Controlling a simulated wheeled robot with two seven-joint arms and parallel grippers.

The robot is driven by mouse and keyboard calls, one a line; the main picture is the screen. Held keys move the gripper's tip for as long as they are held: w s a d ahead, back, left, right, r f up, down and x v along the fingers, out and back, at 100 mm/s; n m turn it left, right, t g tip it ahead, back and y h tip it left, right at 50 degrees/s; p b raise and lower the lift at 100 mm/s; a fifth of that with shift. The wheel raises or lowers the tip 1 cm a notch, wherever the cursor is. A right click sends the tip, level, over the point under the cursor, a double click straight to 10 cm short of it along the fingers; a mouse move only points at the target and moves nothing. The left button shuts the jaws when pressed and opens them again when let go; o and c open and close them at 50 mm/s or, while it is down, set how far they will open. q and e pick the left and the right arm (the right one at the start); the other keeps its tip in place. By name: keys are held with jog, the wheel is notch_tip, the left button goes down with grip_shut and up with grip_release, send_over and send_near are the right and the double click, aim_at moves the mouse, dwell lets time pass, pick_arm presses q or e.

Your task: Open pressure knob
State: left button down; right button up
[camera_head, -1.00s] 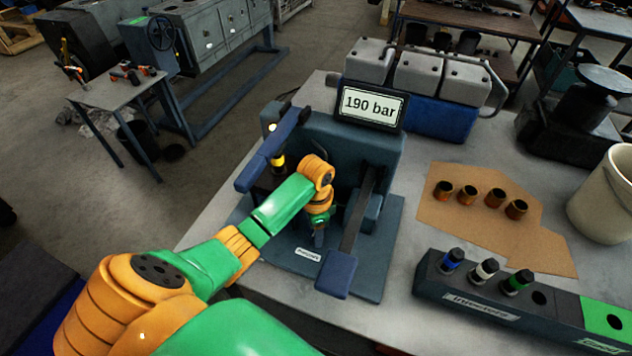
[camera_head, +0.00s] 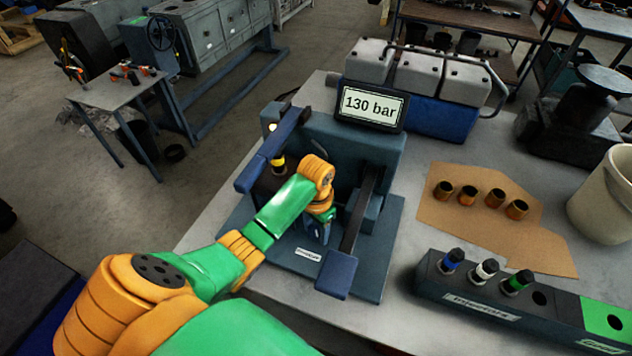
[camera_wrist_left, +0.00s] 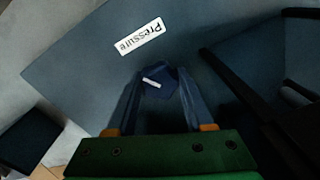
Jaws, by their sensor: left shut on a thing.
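The pressure knob (camera_wrist_left: 158,84) is a small dark blue knob with a white mark on top, in the left wrist view. It sits on the blue-grey base plate of the test stand, beside a white label (camera_wrist_left: 140,36) reading "Pressure". My left gripper (camera_wrist_left: 157,92) is shut on it, with one finger on each side. In the head view my left gripper (camera_head: 317,234) points down at the base plate, and the arm largely hides the knob. The display (camera_head: 370,105) on the stand reads "130 bar". My right gripper is not in view.
A long lever (camera_head: 344,256) with a blue end stands right of my gripper, and a blue handle (camera_head: 268,155) lies to its left. An injector rack (camera_head: 486,305), a cardboard sheet (camera_head: 480,221) with several brass-coloured cups, and a beige bucket (camera_head: 605,200) are farther right.

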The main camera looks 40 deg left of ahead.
aim_at(317, 227)
pick_arm(q)
jog(key=n, duration=0.5)
jog(key=shift+w+r, duration=0.1)
jog(key=n, duration=0.5)
jog(key=shift+n, duration=0.4)
dwell(0.3)
jog(key=shift+c, duration=1.5)
grip_release()
jog(key=r, duration=0.4)
jog(key=shift+w+a, duration=0.15)
jog(key=shift+w, duration=0.1)
jog(key=shift+s+r, duration=0.2)
jog(key=shift+r, duration=0.6)
jog(key=shift+s+r, duration=0.15)
jog(key=shift+r, duration=0.6)
jog(key=shift+f, duration=0.1)
